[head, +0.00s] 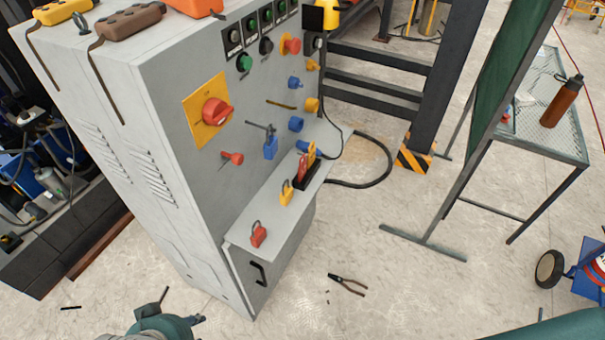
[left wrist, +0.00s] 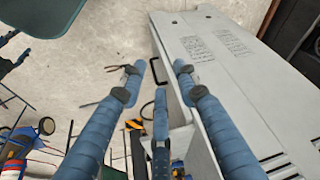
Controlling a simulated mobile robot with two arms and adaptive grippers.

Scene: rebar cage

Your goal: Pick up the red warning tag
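A flat red tag (head: 302,168) stands beside a yellow tag (head: 311,156) in a small black holder (head: 304,184) on the shelf of the grey cabinet; any writing on it is too small to read. My left gripper (head: 195,320) is at the bottom of the head view, in front of the cabinet and well apart from the tags. In the left wrist view its blue fingers (left wrist: 160,68) are spread with nothing between them. My right arm shows only as a teal edge at the lower right; its gripper is out of view.
The shelf (head: 272,218) also bears a red padlock (head: 259,236) and a yellow padlock (head: 286,193). Knobs and a blue padlock (head: 270,148) stick out from the panel above. Pliers (head: 347,284) lie on the floor. A mesh table (head: 545,130) stands at right.

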